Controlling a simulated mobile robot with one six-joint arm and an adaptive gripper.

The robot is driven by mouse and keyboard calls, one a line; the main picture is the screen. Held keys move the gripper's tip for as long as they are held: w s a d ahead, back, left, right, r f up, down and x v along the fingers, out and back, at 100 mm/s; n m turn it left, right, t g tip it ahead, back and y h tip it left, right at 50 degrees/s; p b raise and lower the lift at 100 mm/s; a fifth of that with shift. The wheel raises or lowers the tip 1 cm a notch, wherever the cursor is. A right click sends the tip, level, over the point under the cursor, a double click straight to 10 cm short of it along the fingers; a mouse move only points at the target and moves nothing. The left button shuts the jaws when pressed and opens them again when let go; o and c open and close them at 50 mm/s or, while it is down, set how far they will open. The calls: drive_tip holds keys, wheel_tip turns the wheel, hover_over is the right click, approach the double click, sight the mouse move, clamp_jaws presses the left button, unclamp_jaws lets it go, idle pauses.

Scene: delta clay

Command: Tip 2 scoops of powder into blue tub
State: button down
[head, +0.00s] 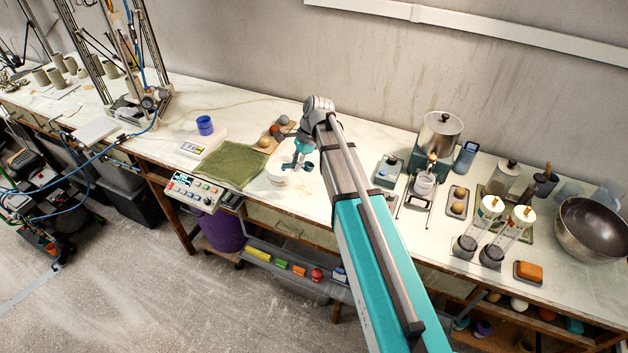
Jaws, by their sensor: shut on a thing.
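The blue tub (205,125) stands upright on a white scale-like device (203,143) at the back of the bench, left of my arm. Its inside is too small to read. My gripper (300,150) points down over the bench, right of the tub and well apart from it. It is shut on a scoop, whose small dark teal cup (308,166) shows just below it. A round white container (279,174) sits under and left of the scoop. I cannot tell whether the scoop holds powder or touches the container.
A green cloth (234,161) lies between the tub and the white container. A wooden board with several balls (275,132) is behind it. A button panel (196,191) sits at the front edge. A metal pot (440,132), bottles and a bowl (592,230) crowd the right.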

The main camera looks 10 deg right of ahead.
drive_tip(key=w+a+r+m+t+y, duration=0.1)
drive_tip(key=w+a+m, duration=0.1)
drive_tip(key=w, duration=0.3)
drive_tip(key=w+a+r+m+t+y, duration=0.1)
drive_tip(key=w+a+m+y, duration=0.1)
drive_tip(key=w+a, duration=0.1)
drive_tip(key=shift+w+a+r, duration=0.25)
drive_tip(key=shift+w+r, duration=0.05)
drive_tip(key=shift+w, duration=0.6)
drive_tip(key=shift+f, duration=0.15)
wheel_tip(320, 180, down, 11)
drive_tip(key=b, duration=1.1)
drive_tip(key=shift+d+f+b, duration=0.1)
drive_tip(key=shift+f+b, duration=0.1)
drive_tip(key=shift+b, duration=0.2)
drive_tip(key=shift+r, duration=0.1)
wheel_tip(320, 180, up, 8)
drive_tip(key=p, duration=0.8)
drive_tip(key=shift+r+p, duration=0.2)
drive_tip(key=shift+p, duration=0.1)
idle(0.9)
